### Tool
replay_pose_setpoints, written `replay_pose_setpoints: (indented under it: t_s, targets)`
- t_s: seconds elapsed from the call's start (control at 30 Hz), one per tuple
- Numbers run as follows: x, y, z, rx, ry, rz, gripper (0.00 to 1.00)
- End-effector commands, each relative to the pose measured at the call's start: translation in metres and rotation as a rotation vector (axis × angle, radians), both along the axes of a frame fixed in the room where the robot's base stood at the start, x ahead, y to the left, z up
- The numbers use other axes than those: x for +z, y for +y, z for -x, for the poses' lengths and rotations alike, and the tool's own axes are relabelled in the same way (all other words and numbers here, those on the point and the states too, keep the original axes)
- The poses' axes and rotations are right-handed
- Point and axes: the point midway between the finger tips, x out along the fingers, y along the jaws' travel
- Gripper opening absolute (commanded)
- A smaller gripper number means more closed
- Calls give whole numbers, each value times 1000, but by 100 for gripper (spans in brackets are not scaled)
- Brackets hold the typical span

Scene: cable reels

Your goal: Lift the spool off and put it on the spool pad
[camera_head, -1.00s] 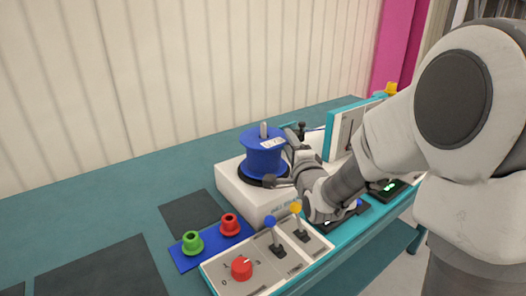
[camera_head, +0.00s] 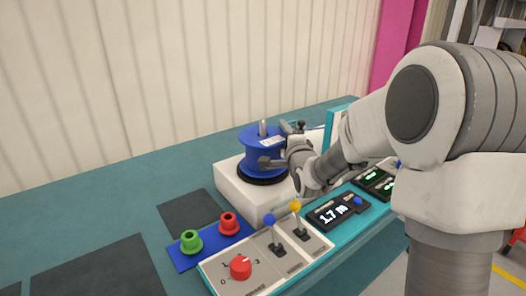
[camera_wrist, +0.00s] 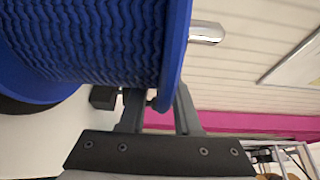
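The blue spool (camera_head: 262,155) sits upright on a white box (camera_head: 232,180), with a metal spindle (camera_head: 262,128) sticking up through its top. My gripper (camera_head: 280,146) is at the spool's right side and open. In the wrist view, one finger is below the top flange (camera_wrist: 172,60) and the other above it, so the flange edge lies between the fingers of my gripper (camera_wrist: 160,108). I cannot tell whether either finger touches it. Two dark flat pads lie on the table, a small one (camera_head: 188,209) beside the box and a larger one (camera_head: 95,268) at front left; neither is labelled.
A control panel (camera_head: 240,292) with a red knob and two levers stands in front. A display (camera_head: 335,211) reads 1.7.

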Motion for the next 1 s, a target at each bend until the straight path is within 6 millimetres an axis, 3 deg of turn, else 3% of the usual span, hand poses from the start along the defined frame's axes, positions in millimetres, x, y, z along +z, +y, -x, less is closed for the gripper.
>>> replay_pose_setpoints:
  t_s: [0.03, 0.17, 1.0]
  targets:
    - [0, 0, 0, 0, 0, 0, 20]
    - [0, 0, 0, 0, 0, 0, 0]
    - [0, 0, 0, 0, 0, 0, 0]
